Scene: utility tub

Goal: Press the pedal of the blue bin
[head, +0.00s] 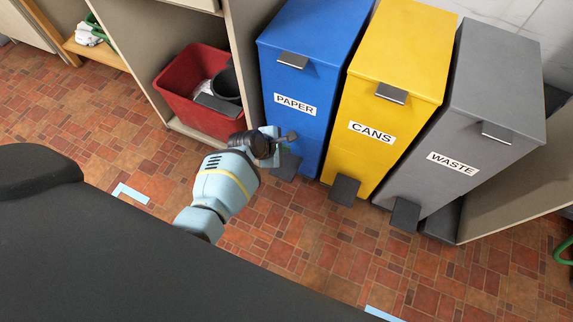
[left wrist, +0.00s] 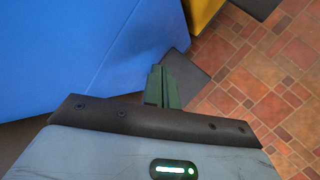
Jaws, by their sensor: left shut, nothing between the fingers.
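The blue bin (head: 300,75), labelled PAPER, stands upright at the left of a row of three bins with its lid closed. Its dark grey pedal (head: 286,168) sticks out at the foot of its front. My left gripper (head: 289,138) is in front of the lower part of the blue bin, above the pedal in the picture. In the left wrist view its green fingers (left wrist: 163,73) are together and empty. They overlap the pedal (left wrist: 190,68), with the blue bin wall (left wrist: 80,50) to the left. I cannot tell whether they touch the pedal. My right gripper is not in view.
A yellow CANS bin (head: 400,50) and a grey WASTE bin (head: 480,100) stand close to the right, each with a pedal. A red tub (head: 185,100) sits in the cabinet to the left. The tiled floor (head: 300,225) in front is clear.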

